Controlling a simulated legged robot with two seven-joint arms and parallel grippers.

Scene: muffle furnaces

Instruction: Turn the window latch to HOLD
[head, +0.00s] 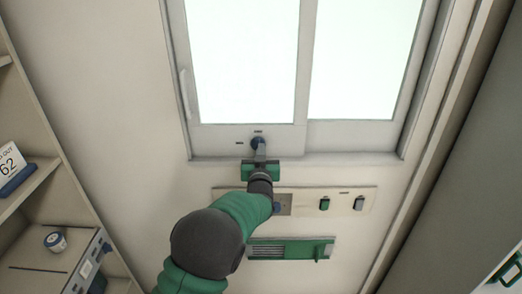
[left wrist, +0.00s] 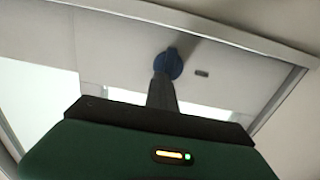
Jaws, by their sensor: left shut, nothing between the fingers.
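The window latch (head: 257,142) is a round blue knob on the lower rail of the window's left sash, with small dark marks above it and to its left. It also shows in the left wrist view (left wrist: 168,66), with a dark mark beside it. I cannot read the marks. My left gripper (head: 261,151) is shut and empty, its fingertips at the latch or just in front of it; contact is unclear. In the left wrist view the gripper (left wrist: 163,84) points at the knob and overlaps its lower part.
A wall panel (head: 335,203) with a green switch and a grey switch is below the window. A green slotted unit (head: 290,249) is under it. Shelves (head: 40,165) stand at the left, with a numbered card (head: 12,165). Another green gripper-like part shows at the lower right edge.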

